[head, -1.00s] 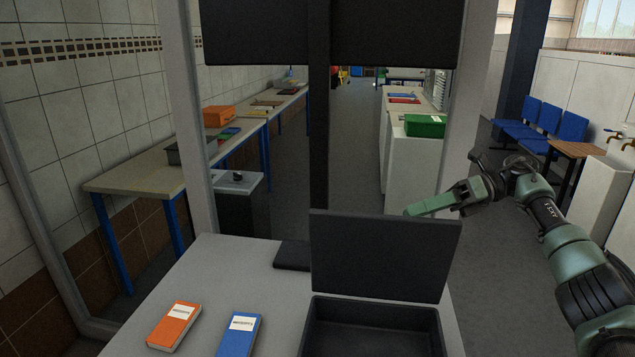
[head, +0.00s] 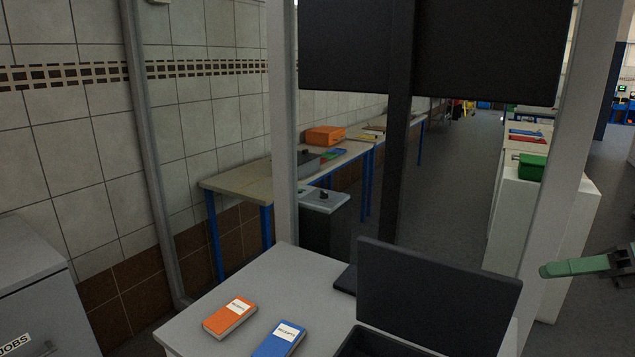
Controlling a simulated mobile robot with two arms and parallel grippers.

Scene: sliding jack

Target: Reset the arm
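My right gripper (head: 575,268) is at the right edge of the head view, to the right of the black box's raised lid and apart from it. Its green finger part points left. Nothing shows in its grasp, and I cannot tell whether its fingers are open or shut. The rest of my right arm is cut off by the frame edge. My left arm and gripper are not in view.
A grey table (head: 290,274) holds an orange book (head: 228,316), a blue book (head: 277,341) and a black box with its lid (head: 437,295) raised. Grey posts and dark screens (head: 345,45) stand behind. A grey cabinet (head: 30,275) is at left.

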